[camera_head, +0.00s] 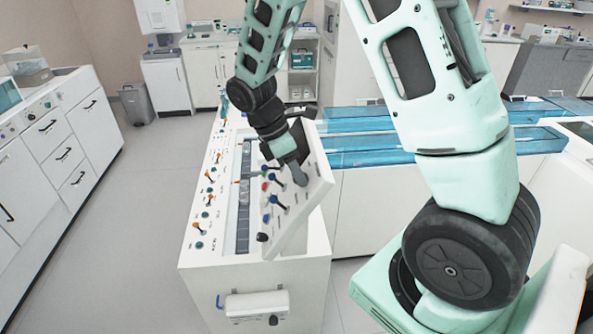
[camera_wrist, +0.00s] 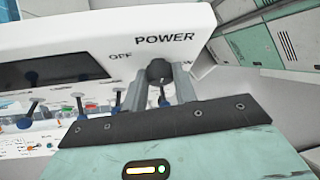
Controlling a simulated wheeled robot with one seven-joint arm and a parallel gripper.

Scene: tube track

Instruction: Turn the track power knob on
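The power knob (camera_wrist: 158,70) is a small dark round knob on a white panel, under the word POWER, in the wrist view. The label OFF is at its upper left; the label at its right is mostly covered by a finger. My gripper (camera_wrist: 160,78) has its two grey fingers on either side of the knob, with their tips close to its sides. Whether they press on it I cannot tell. Which way the knob points is unclear. In the head view my gripper (camera_head: 300,178) reaches down to the tilted panel (camera_head: 312,205), and the knob is hidden there.
Blue, red and green controls (camera_head: 272,199) stand out from the panel near my gripper. Another black knob (camera_head: 263,237) sits at its lower edge. Orange-handled valves (camera_head: 209,176) line the white bench top. Blue-topped benches (camera_head: 360,150) lie behind. Floor at left is clear.

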